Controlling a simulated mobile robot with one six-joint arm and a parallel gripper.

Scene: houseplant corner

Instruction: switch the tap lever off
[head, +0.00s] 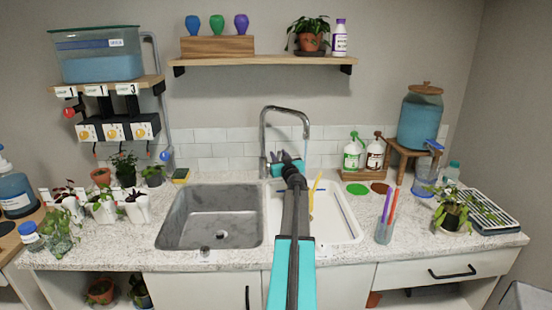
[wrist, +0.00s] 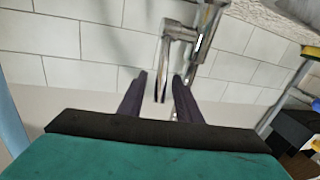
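The chrome tap (head: 264,130) stands behind the sinks, its spout arching to the right. A thin bluish stream (head: 306,148) shows below the spout. My gripper (head: 277,158) is at the tap's base in the head view, and my arm hides part of the tap there. In the wrist view the tap body (wrist: 206,28) is at the top, with the slim metal lever (wrist: 164,75) extending from it. My gripper's two dark fingers (wrist: 160,76) are apart, one on each side of the lever. Gaps show beside the lever, so contact cannot be made out.
A grey sink basin (head: 172,222) lies left of my arm and a white basin (head: 345,228) lies under it. Soap bottles (head: 352,154) stand right of the tap. A yellow sponge (head: 181,175) lies to the left. A shelf (head: 265,62) hangs above.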

